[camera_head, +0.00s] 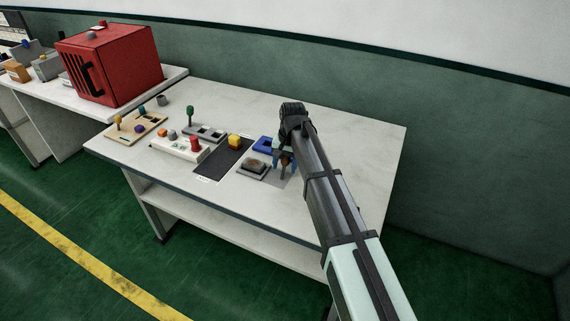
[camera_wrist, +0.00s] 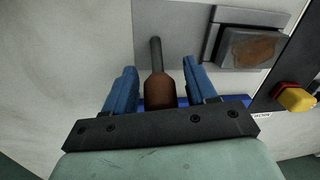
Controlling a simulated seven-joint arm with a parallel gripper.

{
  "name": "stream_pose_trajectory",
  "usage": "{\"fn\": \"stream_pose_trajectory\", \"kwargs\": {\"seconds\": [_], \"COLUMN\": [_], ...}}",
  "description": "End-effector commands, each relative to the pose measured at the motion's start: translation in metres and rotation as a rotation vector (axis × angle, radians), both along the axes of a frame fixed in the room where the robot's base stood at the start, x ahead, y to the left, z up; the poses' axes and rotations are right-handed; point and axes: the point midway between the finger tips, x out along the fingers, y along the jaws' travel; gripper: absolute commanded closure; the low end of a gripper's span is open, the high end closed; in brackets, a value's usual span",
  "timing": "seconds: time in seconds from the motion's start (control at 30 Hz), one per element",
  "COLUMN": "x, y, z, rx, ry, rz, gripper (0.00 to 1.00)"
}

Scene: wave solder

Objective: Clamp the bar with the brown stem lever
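The lever with the brown stem (camera_wrist: 160,92) shows in the wrist view, brown at its thick part with a thin grey rod beyond. My gripper (camera_wrist: 160,78) is open, with one blue finger on each side of the stem. Gaps show between the stem and both fingers. In the head view my gripper (camera_head: 283,158) is low over the right part of the table, and the lever is small and partly hidden there. A rusty brown piece (camera_wrist: 254,48) sits in a grey block beside the lever. It also shows in the head view (camera_head: 254,165). I cannot tell whether it is the bar.
A blue piece (camera_head: 263,144) lies close behind my gripper. A white box with a red knob (camera_head: 195,144) and a green-topped lever (camera_head: 190,113) are farther left. The table's right end (camera_head: 360,135) is clear.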

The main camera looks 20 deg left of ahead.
Motion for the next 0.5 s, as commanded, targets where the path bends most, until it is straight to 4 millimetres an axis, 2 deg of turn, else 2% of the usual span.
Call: {"fn": "stream_pose_trajectory", "kwargs": {"seconds": [0.07,0.5], "x": [0.0000,0.0000], "y": [0.0000,-0.0001], "z": [0.0001,0.0002], "rx": [0.000,0.000], "ry": [0.000,0.000], "rz": [0.000,0.000], "gripper": [0.50,0.92]}}
